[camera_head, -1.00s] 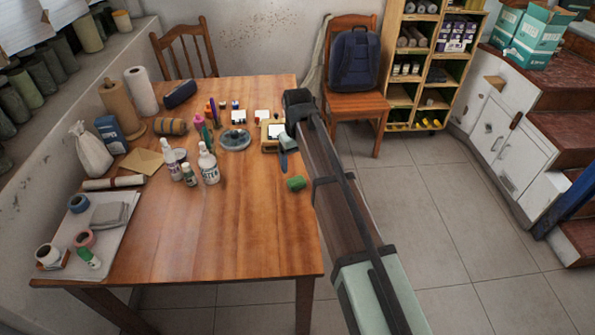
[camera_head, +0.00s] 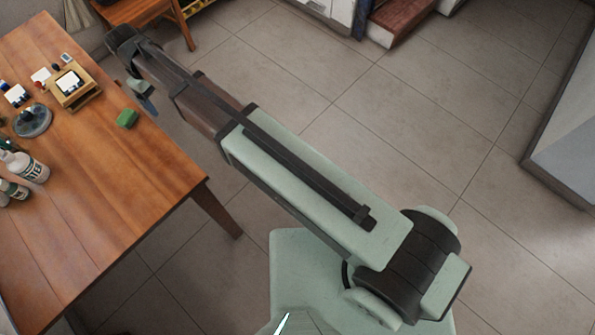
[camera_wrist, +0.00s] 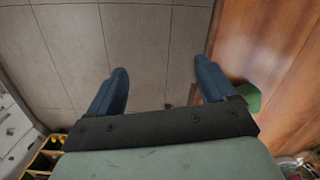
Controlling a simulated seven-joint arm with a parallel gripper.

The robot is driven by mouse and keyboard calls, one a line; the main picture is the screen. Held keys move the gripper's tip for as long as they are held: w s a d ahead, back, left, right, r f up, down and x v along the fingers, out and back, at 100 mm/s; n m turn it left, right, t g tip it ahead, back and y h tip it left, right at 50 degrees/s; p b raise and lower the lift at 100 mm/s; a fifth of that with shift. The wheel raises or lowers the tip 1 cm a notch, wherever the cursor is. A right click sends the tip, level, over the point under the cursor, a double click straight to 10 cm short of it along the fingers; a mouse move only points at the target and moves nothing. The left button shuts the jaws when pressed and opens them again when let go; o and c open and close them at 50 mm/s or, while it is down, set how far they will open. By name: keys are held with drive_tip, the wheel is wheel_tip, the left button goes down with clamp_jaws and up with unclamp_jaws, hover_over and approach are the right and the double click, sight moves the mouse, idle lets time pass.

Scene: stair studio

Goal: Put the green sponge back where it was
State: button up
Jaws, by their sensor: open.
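The green sponge (camera_head: 127,118) lies on the wooden table (camera_head: 95,170), close to its right edge. In the wrist view the sponge (camera_wrist: 251,98) is beside the right finger, outside the jaws and partly hidden by my gripper. My gripper (camera_wrist: 160,72) is open and empty, its two blue fingers spread over bare floor. In the head view my gripper (camera_head: 147,100) hangs just past the table's right edge, up and right of the sponge. I cannot tell its exact height.
A wooden box with a white top (camera_head: 72,85), a grey round dish (camera_head: 32,121) and white bottles (camera_head: 28,167) stand on the table left of the sponge. The table's near right part is clear. A wooden chair (camera_head: 150,12) stands behind.

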drive_tip(key=s+d+f+m+g, duration=0.1)
drive_tip(key=s+d+f+m, duration=0.15)
drive_tip(key=d+f, duration=1.2)
drive_tip(key=s+d+f+m+g, duration=0.1)
drive_tip(key=d+f+m+g, duration=0.15)
drive_tip(key=d+f, duration=1.2)
drive_tip(key=s+d+f+m+g, duration=0.1)
drive_tip(key=s+d+f+m, duration=0.2)
drive_tip(key=s+d, duration=0.9)
drive_tip(key=s+d+f+m+g, duration=0.1)
drive_tip(key=s+d+f+m, duration=0.2)
drive_tip(key=s+d, duration=0.9)
drive_tip(key=shift+s+d+f+m+g+y, duration=0.2)
drive_tip(key=shift+s+f+m+g+y, duration=0.15)
drive_tip(key=shift+s+f, duration=0.65)
drive_tip(key=shift+s+r, duration=0.15)
drive_tip(key=shift+r, duration=0.05)
